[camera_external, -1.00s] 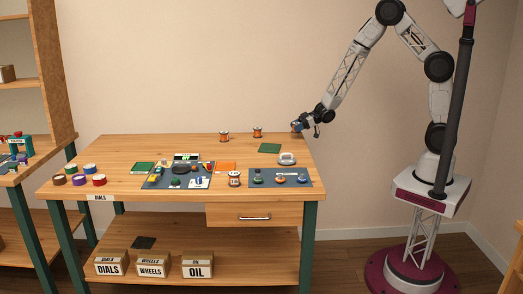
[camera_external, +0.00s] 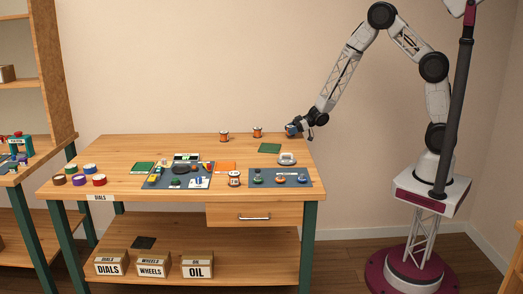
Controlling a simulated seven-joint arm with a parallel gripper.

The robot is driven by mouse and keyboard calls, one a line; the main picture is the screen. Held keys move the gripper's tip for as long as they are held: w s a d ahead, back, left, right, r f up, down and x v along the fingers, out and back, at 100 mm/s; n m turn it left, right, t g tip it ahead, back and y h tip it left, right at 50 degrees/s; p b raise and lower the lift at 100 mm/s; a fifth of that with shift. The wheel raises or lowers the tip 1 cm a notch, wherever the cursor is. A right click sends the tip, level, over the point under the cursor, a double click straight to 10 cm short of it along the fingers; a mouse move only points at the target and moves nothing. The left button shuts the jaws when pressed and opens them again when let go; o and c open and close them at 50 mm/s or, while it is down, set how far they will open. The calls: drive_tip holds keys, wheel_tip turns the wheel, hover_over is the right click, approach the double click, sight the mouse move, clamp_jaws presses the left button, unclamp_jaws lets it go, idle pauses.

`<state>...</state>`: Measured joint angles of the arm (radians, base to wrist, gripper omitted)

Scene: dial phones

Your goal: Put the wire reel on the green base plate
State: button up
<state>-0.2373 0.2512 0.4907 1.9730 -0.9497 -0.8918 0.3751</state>
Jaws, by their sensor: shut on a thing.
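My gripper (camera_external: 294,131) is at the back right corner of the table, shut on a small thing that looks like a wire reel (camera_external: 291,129). The gripper hides part of it, and a bluish side shows. Two orange wire reels, one on the left (camera_external: 224,136) and one closer to the gripper (camera_external: 257,131), stand upright along the back edge. A green base plate (camera_external: 269,148) lies flat and bare on the table, in front and to the left of my gripper. Another green plate (camera_external: 143,168) lies farther left.
A white dial phone part (camera_external: 287,158) sits in front of the nearer green plate. A grey mat (camera_external: 263,184) with small parts lies at front right. Another mat with parts (camera_external: 160,182), an orange plate (camera_external: 228,168) and several coloured rolls (camera_external: 99,181) are farther left. The back left is clear.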

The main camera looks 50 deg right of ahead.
drive_tip(key=shift+f, duration=0.55)
drive_tip(key=shift+f, duration=0.2)
drive_tip(key=o, duration=1)
drive_tip(key=shift+c, duration=0.2)
drive_tip(key=shift+v, duration=3.9)
drive_tip(key=shift+o, duration=0.5)
drive_tip(key=shift+w+d+f, duration=0.1)
drive_tip(key=shift+d+f, duration=0.05)
